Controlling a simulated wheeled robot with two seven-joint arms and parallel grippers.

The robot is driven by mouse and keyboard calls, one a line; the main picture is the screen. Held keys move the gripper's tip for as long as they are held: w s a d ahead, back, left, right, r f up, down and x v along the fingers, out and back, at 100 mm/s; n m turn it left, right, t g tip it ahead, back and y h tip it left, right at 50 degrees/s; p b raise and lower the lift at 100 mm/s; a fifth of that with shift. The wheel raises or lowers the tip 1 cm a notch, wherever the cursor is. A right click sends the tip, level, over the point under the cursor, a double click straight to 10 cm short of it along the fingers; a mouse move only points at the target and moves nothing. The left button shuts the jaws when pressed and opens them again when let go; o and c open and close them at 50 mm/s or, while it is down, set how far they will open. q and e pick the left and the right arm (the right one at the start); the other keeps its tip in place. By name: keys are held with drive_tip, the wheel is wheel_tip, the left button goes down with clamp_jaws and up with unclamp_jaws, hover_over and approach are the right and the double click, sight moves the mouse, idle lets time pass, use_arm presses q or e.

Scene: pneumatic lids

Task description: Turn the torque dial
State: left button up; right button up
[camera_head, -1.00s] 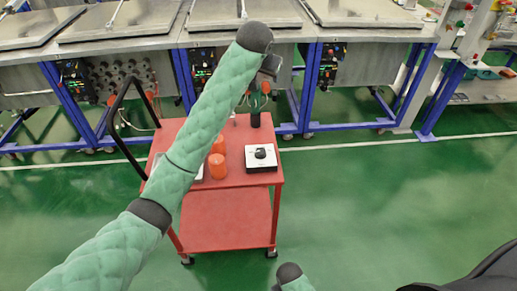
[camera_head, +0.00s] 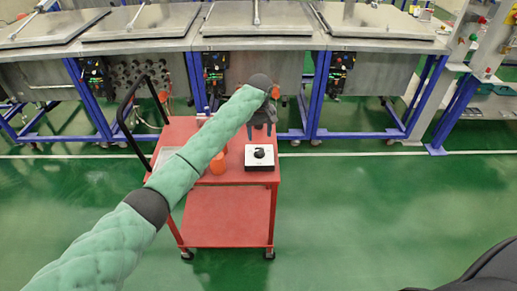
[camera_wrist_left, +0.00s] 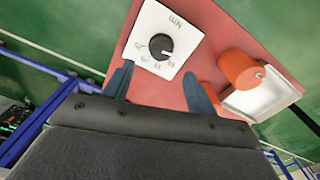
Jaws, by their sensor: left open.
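The torque dial is a round black knob (camera_head: 259,153) on a white square plate (camera_head: 248,162), on the top of a red cart (camera_head: 233,179). In the left wrist view the knob (camera_wrist_left: 160,46) shows with printed marks around it on the white plate (camera_wrist_left: 150,22). My left gripper (camera_head: 261,129) is at the far side of the plate in the head view, above the cart. In the wrist view its two dark fingers (camera_wrist_left: 159,88) are spread apart and empty, with the knob ahead of their tips, not between them. My right gripper is out of view.
An orange cylinder (camera_head: 218,164) stands left of the plate, and it or a similar one lies close to a white tray in the wrist view (camera_wrist_left: 240,68). The cart's black handle (camera_head: 124,108) rises at its left. Blue-framed machines (camera_head: 318,95) stand behind.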

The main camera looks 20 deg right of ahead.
sight(259, 150)
use_arm(q)
drive_tip(key=shift+a+n, duration=0.1)
drive_tip(key=shift+n, duration=0.5)
drive_tip(key=shift+s+f, duration=0.1)
drive_tip(key=shift+f, duration=0.1)
drive_tip(key=shift+f+p, duration=1.4)
drive_tip(key=shift+f, duration=2.3)
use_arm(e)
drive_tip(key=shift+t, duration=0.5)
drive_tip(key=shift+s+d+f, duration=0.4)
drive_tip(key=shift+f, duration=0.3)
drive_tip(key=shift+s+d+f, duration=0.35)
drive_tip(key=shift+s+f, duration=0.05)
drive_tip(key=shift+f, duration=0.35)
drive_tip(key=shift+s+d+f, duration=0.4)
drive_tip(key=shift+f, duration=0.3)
use_arm(q)
drive_tip(key=c, duration=1)
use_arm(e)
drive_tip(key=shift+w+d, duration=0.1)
